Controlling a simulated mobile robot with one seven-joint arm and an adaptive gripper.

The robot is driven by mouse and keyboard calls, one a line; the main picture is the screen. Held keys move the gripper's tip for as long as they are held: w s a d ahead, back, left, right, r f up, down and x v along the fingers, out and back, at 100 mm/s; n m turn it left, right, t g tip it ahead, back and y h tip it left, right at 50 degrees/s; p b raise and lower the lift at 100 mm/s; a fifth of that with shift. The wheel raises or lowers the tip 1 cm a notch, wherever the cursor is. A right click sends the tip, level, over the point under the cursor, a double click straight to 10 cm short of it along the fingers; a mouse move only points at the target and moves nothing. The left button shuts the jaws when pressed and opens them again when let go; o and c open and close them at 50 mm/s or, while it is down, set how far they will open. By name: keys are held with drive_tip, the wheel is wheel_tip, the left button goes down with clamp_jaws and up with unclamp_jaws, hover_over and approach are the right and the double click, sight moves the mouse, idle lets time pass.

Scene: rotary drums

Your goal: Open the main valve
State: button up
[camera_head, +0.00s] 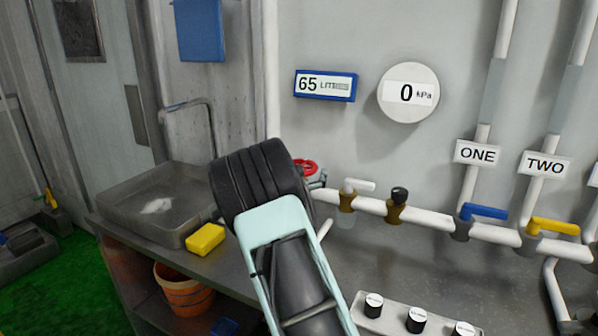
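A red round handwheel (305,167) shows at the left end of the white wall pipe, partly hidden behind the black ribbed part of my arm. Further right are a valve with a blue lever (484,211) under the sign ONE and one with a yellow lever (555,226) under TWO. No label marks the main valve.
A blue display (326,86) reads 65 and a round gauge (408,93) reads 0 kPa. Left are a metal sink (150,205), a yellow sponge (205,239) and an orange bucket (183,290) below. A white panel with black knobs (415,318) sits at the front.

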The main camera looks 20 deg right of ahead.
drive_tip(key=c, duration=1.2)
drive_tip(key=shift+o, duration=0.2)
drive_tip(key=shift+f, duration=0.1)
